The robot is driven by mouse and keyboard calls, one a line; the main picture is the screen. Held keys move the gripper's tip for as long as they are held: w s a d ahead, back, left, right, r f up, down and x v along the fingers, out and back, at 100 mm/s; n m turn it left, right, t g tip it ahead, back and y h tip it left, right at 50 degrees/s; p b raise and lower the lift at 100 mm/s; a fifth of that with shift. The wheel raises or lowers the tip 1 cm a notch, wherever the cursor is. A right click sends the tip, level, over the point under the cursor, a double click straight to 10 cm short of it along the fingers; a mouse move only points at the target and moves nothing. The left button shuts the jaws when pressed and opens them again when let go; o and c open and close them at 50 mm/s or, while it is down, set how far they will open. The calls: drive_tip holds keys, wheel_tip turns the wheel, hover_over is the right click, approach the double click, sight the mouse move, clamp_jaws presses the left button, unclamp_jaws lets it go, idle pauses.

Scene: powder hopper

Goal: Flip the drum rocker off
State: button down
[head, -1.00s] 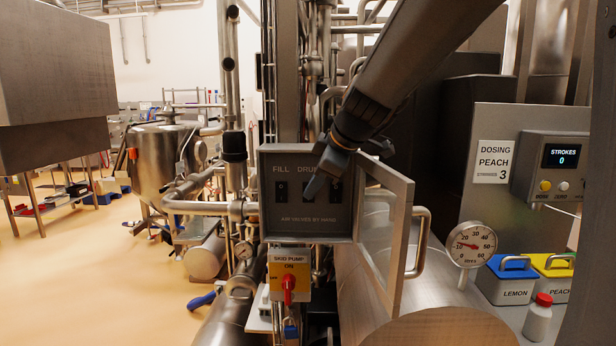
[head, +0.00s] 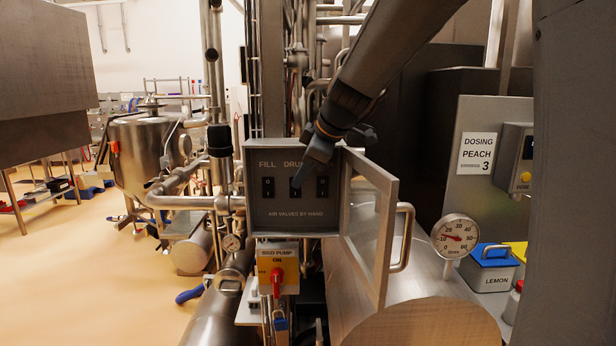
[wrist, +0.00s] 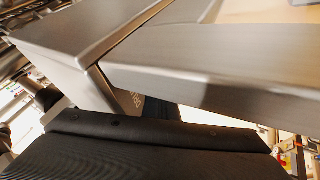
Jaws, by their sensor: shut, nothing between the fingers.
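A grey switch box (head: 297,222) labelled "AIR VALVES BY HAND" stands with its clear-windowed door (head: 371,240) swung open to the right. It holds a row of black rockers. The fill rocker (head: 268,187) is at left and another rocker (head: 322,187) at right. The drum rocker (head: 295,193) is in the middle, mostly covered by my gripper (head: 300,187). My gripper is shut and empty, its tip in front of the drum rocker; I cannot tell whether it touches. The wrist view shows grey metal close up, and the rockers are hidden there.
A yellow skid pump switch with a red handle (head: 277,282) hangs below the box. A dial gauge (head: 455,237) and a blue-lidded lemon container (head: 490,268) stand at right. Pipes crowd the left, with open floor (head: 70,270) beyond.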

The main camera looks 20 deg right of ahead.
drive_tip(key=shift+a, duration=0.1)
drive_tip(key=shift+r, duration=0.1)
drive_tip(key=shift+r, duration=0.7)
drive_tip(key=shift+s, duration=0.1)
drive_tip(key=s+a+b+v, duration=0.1)
drive_tip(key=b+v, duration=0.2)
drive_tip(key=v, duration=0.9)
drive_tip(key=shift+f, duration=0.2)
